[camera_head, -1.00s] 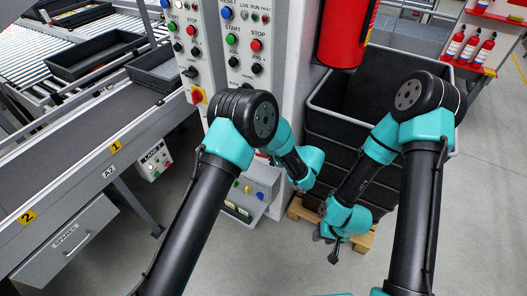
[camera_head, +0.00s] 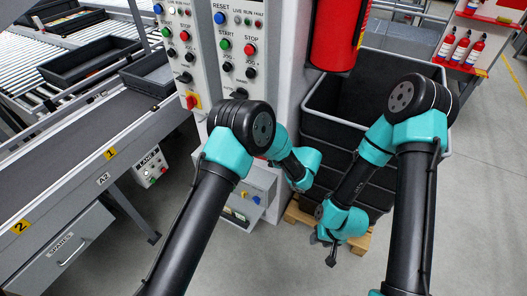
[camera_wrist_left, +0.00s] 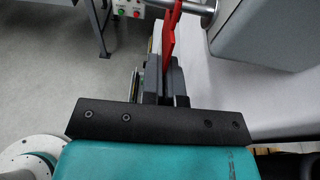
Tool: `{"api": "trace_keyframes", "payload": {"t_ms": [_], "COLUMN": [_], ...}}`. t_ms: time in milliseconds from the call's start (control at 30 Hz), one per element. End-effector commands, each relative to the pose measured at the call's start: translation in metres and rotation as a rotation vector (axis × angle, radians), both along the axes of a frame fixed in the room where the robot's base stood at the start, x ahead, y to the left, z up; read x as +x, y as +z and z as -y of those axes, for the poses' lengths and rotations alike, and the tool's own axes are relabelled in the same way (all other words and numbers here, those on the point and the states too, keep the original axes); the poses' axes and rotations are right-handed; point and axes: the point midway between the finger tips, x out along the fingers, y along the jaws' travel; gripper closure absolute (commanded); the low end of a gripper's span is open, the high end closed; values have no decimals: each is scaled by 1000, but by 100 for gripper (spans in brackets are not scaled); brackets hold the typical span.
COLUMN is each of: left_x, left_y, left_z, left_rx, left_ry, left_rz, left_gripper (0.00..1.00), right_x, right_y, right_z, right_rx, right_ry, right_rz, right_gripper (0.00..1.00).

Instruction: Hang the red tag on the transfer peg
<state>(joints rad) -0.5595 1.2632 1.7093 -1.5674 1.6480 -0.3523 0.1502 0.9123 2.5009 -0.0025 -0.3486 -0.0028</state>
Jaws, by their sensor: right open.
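The red tag (camera_wrist_left: 168,45) shows nearly edge-on in the left wrist view, upright between the dark fingers of my left gripper (camera_wrist_left: 165,82), which is shut on it. A shiny metal peg (camera_wrist_left: 193,6) crosses the top of that view, beside a grey housing. The tag's upper part overlaps the peg in the picture; I cannot tell whether the peg passes through it. My left gripper is hidden in the head view. My right gripper (camera_head: 329,246) is open and empty, low in front of the dark bins.
A control panel (camera_head: 238,50) with buttons stands behind my left arm. A red cylinder (camera_head: 340,35) hangs right of it. Dark stacked bins (camera_head: 335,110) stand on a wooden pallet (camera_head: 298,212). A conveyor (camera_head: 75,140) runs along the left.

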Motion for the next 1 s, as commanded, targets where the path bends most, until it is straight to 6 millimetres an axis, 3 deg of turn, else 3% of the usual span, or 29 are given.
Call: {"api": "trace_keyframes", "payload": {"t_ms": [200, 533, 833, 1000], "left_x": [0, 0, -1, -8], "left_y": [0, 0, 0, 4], "left_z": [0, 0, 2, 14], "left_rx": [0, 0, 0, 0], "left_ry": [0, 0, -1, -2], "left_rz": [0, 0, 0, 0], "left_gripper": [100, 68, 68, 68], "right_x": [0, 0, 0, 0], "right_y": [0, 0, 0, 0], "right_z": [0, 0, 0, 0], "right_rx": [0, 0, 0, 0], "right_ry": [0, 0, 0, 0], "right_rz": [0, 0, 0, 0], "right_gripper": [57, 57, 57, 57]}}
